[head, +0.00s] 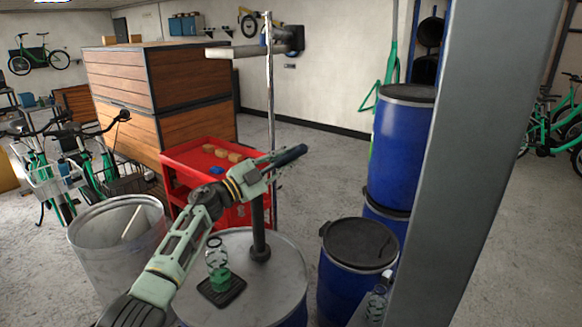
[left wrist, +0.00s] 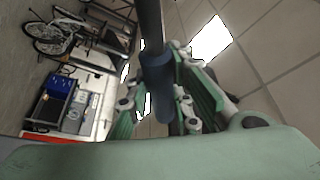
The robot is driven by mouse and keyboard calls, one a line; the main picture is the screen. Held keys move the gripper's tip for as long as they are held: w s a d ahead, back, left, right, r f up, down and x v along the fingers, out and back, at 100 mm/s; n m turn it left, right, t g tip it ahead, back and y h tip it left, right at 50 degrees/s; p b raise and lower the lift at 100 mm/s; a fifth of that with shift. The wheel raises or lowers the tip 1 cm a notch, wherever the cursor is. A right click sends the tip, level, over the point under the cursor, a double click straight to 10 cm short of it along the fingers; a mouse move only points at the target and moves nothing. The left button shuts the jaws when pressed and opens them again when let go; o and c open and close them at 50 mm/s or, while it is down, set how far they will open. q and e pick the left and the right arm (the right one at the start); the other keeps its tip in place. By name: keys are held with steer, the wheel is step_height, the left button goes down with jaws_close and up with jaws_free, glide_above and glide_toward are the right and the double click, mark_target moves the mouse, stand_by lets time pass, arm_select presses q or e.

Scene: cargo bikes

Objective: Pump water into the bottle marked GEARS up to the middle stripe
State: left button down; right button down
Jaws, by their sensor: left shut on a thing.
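My left gripper (head: 272,168) is shut on the dark lever handle (head: 292,155) of the pump, and the handle's tip sticks out to the right. In the left wrist view the dark handle (left wrist: 156,72) runs between the fingers. The pump's black column (head: 259,228) stands on the pale lid of a drum (head: 277,283). A clear bottle (head: 217,262) with green in its lower part stands upright on a black tray (head: 236,292) on that lid. Its marking and stripes are too small to read.
Blue drums (head: 347,285) with black lids stand right of the pump. An open grey bin (head: 118,245) is at left, a red cart (head: 190,152) behind. A grey post (head: 465,180) blocks the right side.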

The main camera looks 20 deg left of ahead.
arm_select(q)
steer(key=shift+w+a+r+n+t, duration=0.1)
steer(key=shift+a+r+n+t, duration=0.2)
steer(key=shift+r, duration=0.2)
steer(key=shift+w+a+r+n+t, duration=0.1)
steer(key=shift+a+r+n, duration=0.1)
steer(key=shift+a+r, duration=0.25)
steer(key=c, duration=1.5)
jaws_free()
steer(key=shift+f, duration=0.15)
steer(key=shift+c, duration=0.2)
steer(key=shift+d, duration=0.1)
steer(key=shift+f, duration=0.1)
steer(key=shift+s+f, duration=0.1)
steer(key=shift+s, duration=0.1)
steer(key=v, duration=1.1)
steer(key=shift+s+a, duration=0.3)
steer(key=shift+r, duration=0.25)
